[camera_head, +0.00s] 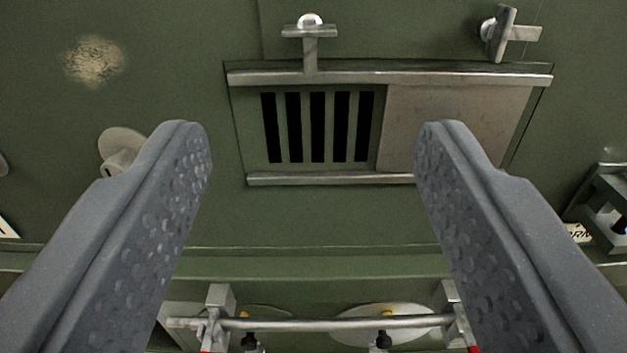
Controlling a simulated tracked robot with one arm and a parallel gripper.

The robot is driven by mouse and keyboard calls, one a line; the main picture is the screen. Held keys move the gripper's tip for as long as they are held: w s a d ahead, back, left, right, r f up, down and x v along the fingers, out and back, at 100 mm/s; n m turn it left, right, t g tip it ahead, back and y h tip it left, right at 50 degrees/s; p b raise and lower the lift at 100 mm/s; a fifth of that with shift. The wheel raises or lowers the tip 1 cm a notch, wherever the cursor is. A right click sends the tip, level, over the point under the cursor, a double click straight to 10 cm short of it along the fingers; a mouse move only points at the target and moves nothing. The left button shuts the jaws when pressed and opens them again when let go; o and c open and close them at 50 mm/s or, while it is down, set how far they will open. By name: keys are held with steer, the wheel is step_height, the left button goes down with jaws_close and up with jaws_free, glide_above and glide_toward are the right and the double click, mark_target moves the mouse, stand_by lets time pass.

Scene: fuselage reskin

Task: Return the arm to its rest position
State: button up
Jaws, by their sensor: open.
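My gripper (314,140) is open and empty. Its two grey, dimpled fingers stand wide apart, one on each side of the view. Between and beyond them is a green fuselage panel (320,218). On it is a vent with dark vertical slots (317,127) and a plain grey metal plate (455,120) covering the right part of the opening. The right finger overlaps the plate's lower edge in the picture; I see no clear contact. The rest position itself cannot be made out in this view.
Metal rails (390,78) run above and below the vent. A T-shaped handle (310,45) stands above it, and a tilted latch (508,33) is at upper right. A horizontal metal bar (330,324) crosses below. A bracket (608,205) is at the right edge.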

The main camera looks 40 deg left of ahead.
steer(key=s+d+f+m+h+b, duration=0.1)
steer(key=s+d+f+m+h, duration=0.2)
steer(key=f, duration=0.7)
steer(key=s+d+f+m+h+b, duration=0.2)
steer(key=s+d+f+h, duration=0.5)
steer(key=f, duration=0.4)
steer(key=shift+s+d+m, duration=0.45)
steer(key=shift+d+m, duration=0.35)
steer(key=shift+d, duration=0.2)
stand_by(0.6)
steer(key=c, duration=0.4)
